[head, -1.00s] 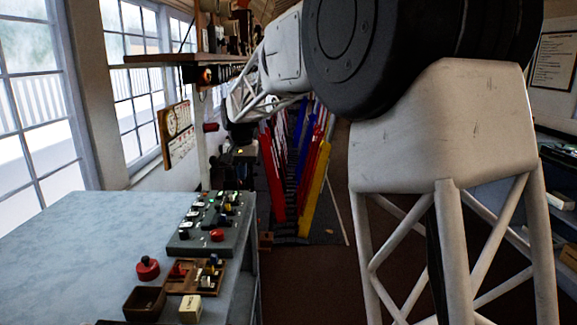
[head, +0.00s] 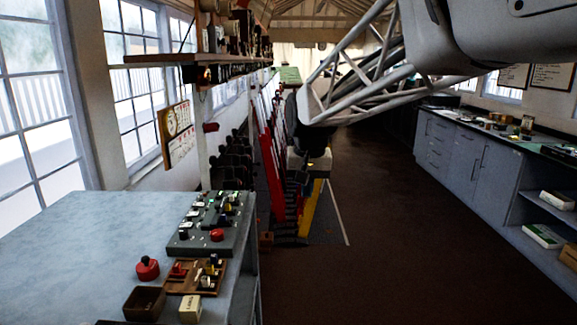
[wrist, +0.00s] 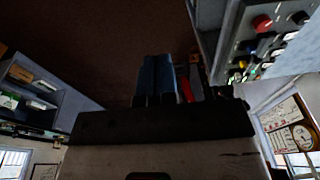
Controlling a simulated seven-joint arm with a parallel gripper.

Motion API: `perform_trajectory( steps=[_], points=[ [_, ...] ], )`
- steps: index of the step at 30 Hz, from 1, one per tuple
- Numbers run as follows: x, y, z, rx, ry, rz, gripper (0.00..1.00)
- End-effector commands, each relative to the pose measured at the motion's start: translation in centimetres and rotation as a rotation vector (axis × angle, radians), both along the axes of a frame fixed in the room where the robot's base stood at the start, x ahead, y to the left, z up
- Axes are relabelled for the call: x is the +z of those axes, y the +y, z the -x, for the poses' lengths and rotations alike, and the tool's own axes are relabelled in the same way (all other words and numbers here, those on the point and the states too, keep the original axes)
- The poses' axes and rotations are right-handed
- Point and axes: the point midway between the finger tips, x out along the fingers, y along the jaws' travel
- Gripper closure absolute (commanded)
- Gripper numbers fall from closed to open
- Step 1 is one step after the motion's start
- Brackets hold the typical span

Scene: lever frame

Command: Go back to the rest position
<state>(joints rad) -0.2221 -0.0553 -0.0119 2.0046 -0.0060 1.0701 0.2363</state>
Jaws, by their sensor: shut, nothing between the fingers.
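My gripper (wrist: 160,80) shows in the wrist view with its two fingers side by side, shut and empty. In the head view my arm reaches in from the upper right, and its wrist hangs dark and pale in front of the lever frame. The fingers are hard to make out there. The red levers (head: 268,150) stand in a row left of and behind the wrist. A yellow lever (head: 309,213) stands at the near right end, partly behind the wrist. Some levers are hidden by my arm.
A grey control panel (head: 192,241) with knobs sits on the blue-grey table (head: 80,245) at left. A red button (head: 147,268) and a brown box (head: 144,303) are nearby. A shelf (head: 190,60) hangs above. Grey cabinets (head: 465,165) line the right. The brown floor (head: 390,240) between is clear.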

Motion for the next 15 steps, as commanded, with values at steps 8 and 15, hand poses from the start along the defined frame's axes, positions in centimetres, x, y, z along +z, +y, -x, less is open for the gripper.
perform_trajectory(
  steps=[8, 15],
  points=[
    [-0.6, -4.1, 6.2, -0.005, -0.020, 0.003, 1.00],
    [-1.7, -6.9, 11.6, -0.007, -0.037, 0.007, 1.00]
  ],
)
